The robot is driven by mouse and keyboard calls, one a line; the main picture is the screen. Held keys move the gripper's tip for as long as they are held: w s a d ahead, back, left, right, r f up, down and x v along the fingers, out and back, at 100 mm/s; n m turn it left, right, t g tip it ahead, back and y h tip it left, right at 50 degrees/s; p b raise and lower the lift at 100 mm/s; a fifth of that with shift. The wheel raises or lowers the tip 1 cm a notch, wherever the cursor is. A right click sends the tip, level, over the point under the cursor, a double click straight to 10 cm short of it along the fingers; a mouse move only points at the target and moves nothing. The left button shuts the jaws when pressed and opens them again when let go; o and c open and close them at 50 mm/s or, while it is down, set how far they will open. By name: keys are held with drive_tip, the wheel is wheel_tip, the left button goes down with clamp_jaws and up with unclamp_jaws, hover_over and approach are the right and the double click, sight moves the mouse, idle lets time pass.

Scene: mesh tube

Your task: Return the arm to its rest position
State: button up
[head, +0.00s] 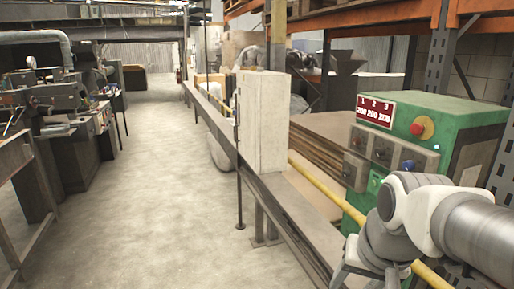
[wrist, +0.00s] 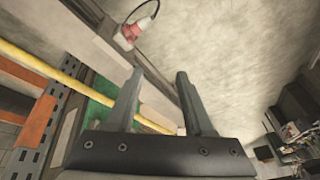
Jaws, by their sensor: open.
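My arm comes in from the lower right of the head view, its white and grey links in front of the green control cabinet (head: 465,132). In the wrist view my gripper (wrist: 156,75) shows two grey fingers spread apart with nothing between them. Past the fingers are the concrete floor (wrist: 230,40) and a grey rail. The fingertips are not clearly seen in the head view.
A yellow pipe (head: 325,193) runs along the rail behind my arm. A pale box (head: 262,120) stands on the rail. Machines (head: 65,125) line the left side. The floor aisle (head: 160,150) between is clear. A red plug (wrist: 130,32) with a black cable shows in the wrist view.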

drive_tip(key=s+a+r+n+t, duration=0.1)
drive_tip(key=s+a+n+t, duration=0.1)
drive_tip(key=s+n, duration=0.3)
wheel_tip(320, 180, up, 12)
drive_tip(key=m+p, duration=0.1)
drive_tip(key=p, duration=1.1)
drive_tip(key=shift+s+g, duration=0.3)
drive_tip(key=shift+d, duration=0.2)
